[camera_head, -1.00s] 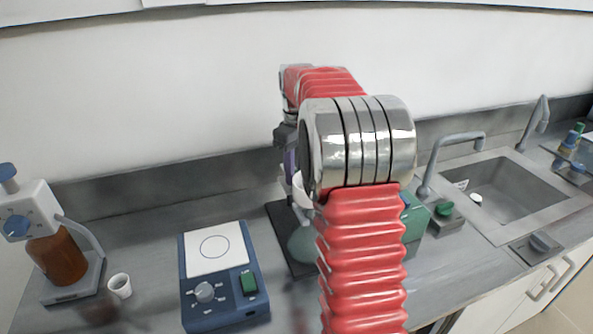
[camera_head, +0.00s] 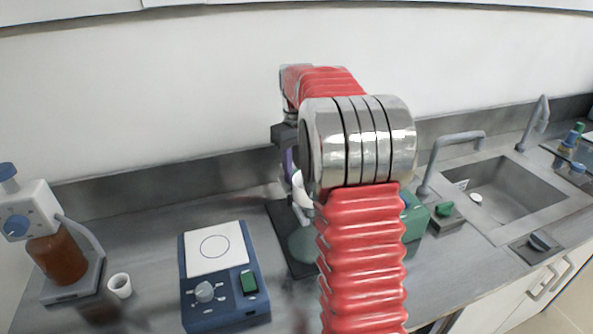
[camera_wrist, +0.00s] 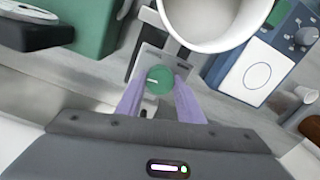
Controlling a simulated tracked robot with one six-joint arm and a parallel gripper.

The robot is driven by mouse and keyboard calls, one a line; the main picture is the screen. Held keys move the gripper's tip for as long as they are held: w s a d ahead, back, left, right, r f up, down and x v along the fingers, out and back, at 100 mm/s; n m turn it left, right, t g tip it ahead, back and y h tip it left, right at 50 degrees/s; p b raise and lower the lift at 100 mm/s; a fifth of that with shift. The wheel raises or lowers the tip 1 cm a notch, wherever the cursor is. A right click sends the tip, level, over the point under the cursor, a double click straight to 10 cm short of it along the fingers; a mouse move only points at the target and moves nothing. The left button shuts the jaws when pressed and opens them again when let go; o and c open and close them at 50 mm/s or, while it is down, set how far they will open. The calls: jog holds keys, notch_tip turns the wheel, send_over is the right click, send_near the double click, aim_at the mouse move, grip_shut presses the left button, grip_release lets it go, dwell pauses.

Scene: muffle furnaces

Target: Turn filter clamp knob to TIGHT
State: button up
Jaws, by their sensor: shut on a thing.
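The round green filter clamp knob (camera_wrist: 159,80) sits between the two purple fingers of my gripper (camera_wrist: 158,93) in the wrist view. My gripper is shut on it. A short white mark on the knob points to the picture's left. The knob is on a grey metal clamp (camera_wrist: 149,55) beside a white funnel (camera_wrist: 213,38). No TIGHT label can be read. In the head view my gripper (camera_head: 289,160) is partly behind my arm, above the glass flask (camera_head: 300,245), and the knob is hidden.
A blue hotplate (camera_head: 222,277) stands left of the filter stand, with a small white cup (camera_head: 120,285) and a bottle-top dispenser (camera_head: 60,260) further left. A green box (camera_head: 414,220) is close on the right. The sink (camera_head: 510,190) lies beyond it. A wall rises behind.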

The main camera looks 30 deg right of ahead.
jog(key=o, duration=1.1)
notch_tip(320, 180, up, 14)
jog(key=shift+f, duration=0.15)
dwell(0.5)
